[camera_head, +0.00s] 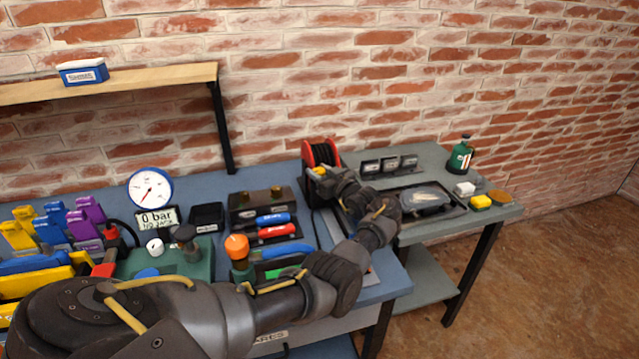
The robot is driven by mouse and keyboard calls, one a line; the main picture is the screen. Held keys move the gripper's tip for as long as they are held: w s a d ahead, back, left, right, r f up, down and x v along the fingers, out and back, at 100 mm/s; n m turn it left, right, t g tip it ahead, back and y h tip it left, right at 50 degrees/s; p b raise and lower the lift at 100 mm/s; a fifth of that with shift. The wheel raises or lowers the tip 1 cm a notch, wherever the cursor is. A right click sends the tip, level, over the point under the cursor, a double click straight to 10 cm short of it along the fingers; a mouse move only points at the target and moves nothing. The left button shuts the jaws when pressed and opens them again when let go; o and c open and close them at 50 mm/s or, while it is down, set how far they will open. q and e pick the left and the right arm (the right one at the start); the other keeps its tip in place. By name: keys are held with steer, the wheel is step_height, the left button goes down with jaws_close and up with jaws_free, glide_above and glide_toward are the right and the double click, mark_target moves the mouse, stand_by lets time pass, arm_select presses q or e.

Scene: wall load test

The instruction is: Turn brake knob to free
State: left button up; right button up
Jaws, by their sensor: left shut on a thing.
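A reel (322,153) with red side plates and a dark winding stands at the back right corner of the blue-topped bench. My left arm comes in from the lower left and crosses the bench. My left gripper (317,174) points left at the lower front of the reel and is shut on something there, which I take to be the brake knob. The gripper and wrist hide the knob's shape and any marks, so I cannot tell how it is turned. My right gripper is not in view.
A pressure gauge (150,189) reads "0 bar" on its display below. An orange-capped post (237,246) and red and blue handled tools (277,232) lie near my forearm. A grey side table (440,162) holds a tray and a green canister (460,156). A brick wall stands behind.

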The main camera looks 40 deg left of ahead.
mark_target(323, 174)
arm_select(q)
steer(key=shift+w, duration=0.1)
stand_by(0.3)
steer(key=o, duration=1)
steer(key=shift+d, duration=0.1)
steer(key=p+v, duration=0.1)
steer(key=v, duration=0.5)
steer(key=shift+d, duration=1.05)
